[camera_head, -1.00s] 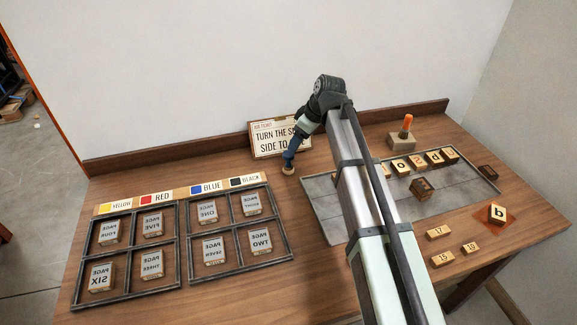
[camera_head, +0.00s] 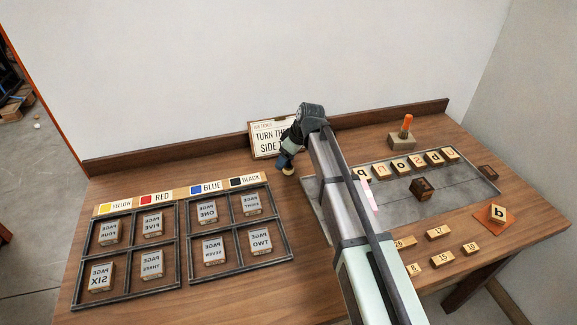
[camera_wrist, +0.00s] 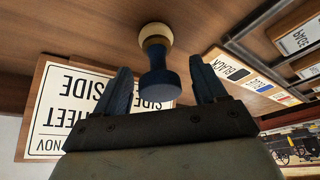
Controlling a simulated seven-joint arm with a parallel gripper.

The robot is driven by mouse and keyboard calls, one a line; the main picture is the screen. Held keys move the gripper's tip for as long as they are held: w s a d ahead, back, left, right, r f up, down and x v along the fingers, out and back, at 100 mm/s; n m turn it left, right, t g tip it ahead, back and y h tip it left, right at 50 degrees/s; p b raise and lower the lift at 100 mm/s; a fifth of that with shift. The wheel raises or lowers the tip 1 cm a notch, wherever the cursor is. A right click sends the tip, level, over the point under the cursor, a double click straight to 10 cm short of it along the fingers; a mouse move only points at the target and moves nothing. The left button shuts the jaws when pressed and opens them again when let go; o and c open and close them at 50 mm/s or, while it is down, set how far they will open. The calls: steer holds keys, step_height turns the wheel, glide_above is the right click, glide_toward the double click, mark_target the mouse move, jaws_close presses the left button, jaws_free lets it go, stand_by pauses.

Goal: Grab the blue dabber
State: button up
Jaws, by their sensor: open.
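The blue dabber (camera_wrist: 158,84) has a rounded dark blue handle and a pale round base. In the wrist view it lies between the two dark blue fingers of my gripper (camera_wrist: 160,72), with a gap visible on each side. My gripper is open. In the head view the dabber (camera_head: 287,170) stands on the table in front of the job ticket sign, partly hidden by my gripper (camera_head: 287,154), which is just above and around it.
The job ticket sign (camera_head: 266,137) stands close behind my gripper. A framed rack (camera_head: 181,258) of page blocks with colour labels lies to the left. A grey metal tray (camera_head: 405,207) with letter blocks lies right, partly behind my arm. An orange-handled tool (camera_head: 407,127) stands farther back.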

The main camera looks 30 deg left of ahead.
steer(key=shift+a+f, duration=0.1)
steer(key=shift+f, duration=0.1)
steer(key=c, duration=1.2)
